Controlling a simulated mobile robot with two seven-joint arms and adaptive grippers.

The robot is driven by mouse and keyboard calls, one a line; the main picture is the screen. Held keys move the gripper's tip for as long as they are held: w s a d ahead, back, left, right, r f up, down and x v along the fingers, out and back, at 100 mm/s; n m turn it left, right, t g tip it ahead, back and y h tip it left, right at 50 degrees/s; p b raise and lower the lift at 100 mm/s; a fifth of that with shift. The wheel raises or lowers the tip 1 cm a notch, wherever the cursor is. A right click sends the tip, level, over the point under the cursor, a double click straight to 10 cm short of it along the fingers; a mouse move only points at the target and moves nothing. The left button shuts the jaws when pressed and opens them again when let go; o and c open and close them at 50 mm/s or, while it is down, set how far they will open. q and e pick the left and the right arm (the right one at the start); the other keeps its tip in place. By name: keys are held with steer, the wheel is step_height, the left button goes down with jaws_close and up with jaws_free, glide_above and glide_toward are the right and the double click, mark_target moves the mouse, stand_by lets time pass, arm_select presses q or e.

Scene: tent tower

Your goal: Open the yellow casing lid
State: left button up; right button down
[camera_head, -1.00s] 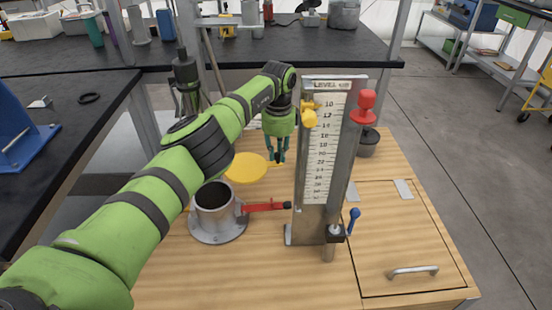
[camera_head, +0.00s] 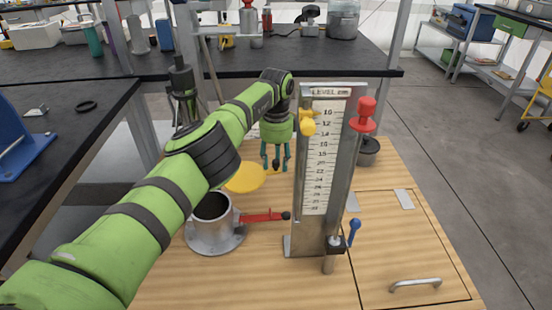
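The grey round casing (camera_head: 212,232) stands on the wooden table with its dark top opening uncovered. The round yellow lid (camera_head: 243,180) shows just behind the casing's rim, off the opening. Whether it is hinged to the casing cannot be seen. My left gripper (camera_head: 275,168) points down beside the lid's right edge, with its teal fingers spread and nothing between them. It looks slightly apart from the lid. My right gripper is not in view.
A level gauge (camera_head: 321,165) with yellow and red knobs stands right of the casing. A red-handled lever (camera_head: 262,216) reaches from the casing towards it. A blue-handled valve (camera_head: 352,232) is at the gauge's foot. A hatch with a metal handle (camera_head: 415,284) is at right.

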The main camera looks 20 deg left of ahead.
arm_select(q)
steer(key=shift+r, duration=3.75)
